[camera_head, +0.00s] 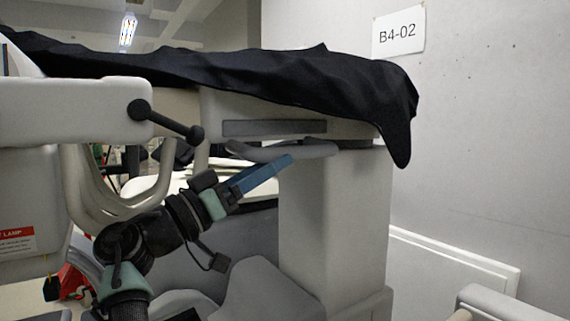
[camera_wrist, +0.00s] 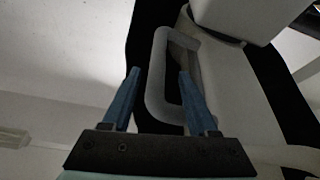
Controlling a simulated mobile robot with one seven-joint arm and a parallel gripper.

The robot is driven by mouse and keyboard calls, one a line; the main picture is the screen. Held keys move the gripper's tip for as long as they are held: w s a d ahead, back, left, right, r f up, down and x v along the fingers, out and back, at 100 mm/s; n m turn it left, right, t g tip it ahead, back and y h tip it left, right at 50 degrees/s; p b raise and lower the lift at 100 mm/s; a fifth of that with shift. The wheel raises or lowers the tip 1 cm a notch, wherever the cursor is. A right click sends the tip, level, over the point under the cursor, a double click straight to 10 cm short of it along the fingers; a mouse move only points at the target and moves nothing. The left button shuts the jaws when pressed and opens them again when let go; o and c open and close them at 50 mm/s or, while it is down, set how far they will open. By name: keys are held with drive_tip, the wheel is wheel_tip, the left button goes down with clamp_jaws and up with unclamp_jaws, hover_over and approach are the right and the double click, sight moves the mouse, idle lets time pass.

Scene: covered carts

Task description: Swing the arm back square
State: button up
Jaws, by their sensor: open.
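A pale grey arm-like body (camera_head: 222,104) lies under a black cover (camera_head: 250,75) on top of a light column (camera_head: 335,225). A grey loop handle (camera_head: 318,150) sticks out beneath it; in the wrist view the loop handle (camera_wrist: 157,92) shows large. My gripper (camera_head: 285,160) has blue fingers and is open just below and left of the handle. In the wrist view one bar of the loop appears between the fingers of my gripper (camera_wrist: 158,72). I cannot tell whether they touch it. How square the body sits is unclear.
A white unit (camera_head: 70,105) with a dark bar handle (camera_head: 165,122) stands close on the left, above my arm. A wall with a B4-02 sign (camera_head: 398,31) is behind on the right. A pale rail (camera_head: 455,258) runs low along the wall.

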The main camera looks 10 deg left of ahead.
drive_tip(key=b+v, duration=0.1)
drive_tip(key=v, duration=0.7)
drive_tip(key=shift+b, duration=0.35)
drive_tip(key=shift+s+d, duration=0.1)
